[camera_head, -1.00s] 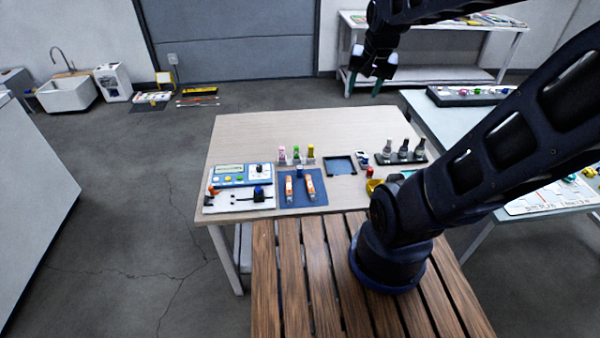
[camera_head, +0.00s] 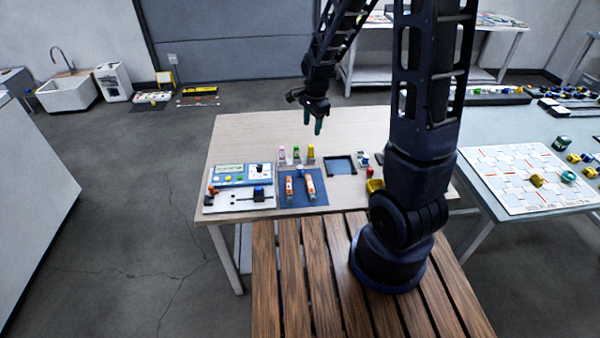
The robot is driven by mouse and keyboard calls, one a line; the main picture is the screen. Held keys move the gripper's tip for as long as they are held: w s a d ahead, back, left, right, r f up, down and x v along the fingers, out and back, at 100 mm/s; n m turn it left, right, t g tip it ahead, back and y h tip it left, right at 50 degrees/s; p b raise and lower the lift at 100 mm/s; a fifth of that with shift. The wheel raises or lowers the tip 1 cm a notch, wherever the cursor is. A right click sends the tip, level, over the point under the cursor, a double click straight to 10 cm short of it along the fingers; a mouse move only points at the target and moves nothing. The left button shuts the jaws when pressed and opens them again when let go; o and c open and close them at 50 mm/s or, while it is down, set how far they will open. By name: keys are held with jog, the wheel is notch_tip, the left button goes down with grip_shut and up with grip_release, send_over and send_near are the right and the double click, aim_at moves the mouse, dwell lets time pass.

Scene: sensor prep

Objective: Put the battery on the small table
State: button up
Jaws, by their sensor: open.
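I cannot tell for certain which item is the battery. Two small orange-and-white pieces (camera_head: 310,187) lie side by side on a blue mat (camera_head: 287,205) on the pale wooden table (camera_head: 240,137), with a small blue piece (camera_head: 300,172) at the mat's far side. Several small capped vials (camera_head: 297,156) stand just behind the mat. My gripper (camera_head: 312,122) hangs above the far half of the table, fingers down, open and empty, well clear of the items. Part of the table's right side is hidden behind my arm.
A control panel (camera_head: 230,182) and a white board with a dark block (camera_head: 225,201) lie left of the mat. A dark square frame (camera_head: 341,165) is to its right, with a yellow piece (camera_head: 375,186) nearby. The far half is clear. Another table (camera_head: 482,211) stands right.

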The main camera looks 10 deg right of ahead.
aim_at(300, 166)
jog(key=a+f+m, duration=0.1)
jog(key=f, duration=0.2)
jog(key=a+f+m, duration=0.1)
jog(key=a+f, duration=0.1)
jog(key=f, duration=0.2)
jog(key=w+a+f+m, duration=0.1)
jog(key=f, duration=0.3)
jog(key=shift+a+m+g+h, duration=0.25)
jog(key=shift+m+g+h, duration=0.05)
jog(key=shift+g, duration=0.1)
jog(key=shift+f, duration=2.65)
jog(key=shift+s+d+f, duration=0.1)
jog(key=shift+d+f, duration=0.05)
jog(key=shift+f, duration=1.15)
jog(key=shift+s+d+f, duration=0.1)
jog(key=shift+f, duration=1.2)
jog(key=c, duration=1.1)
grip_shut()
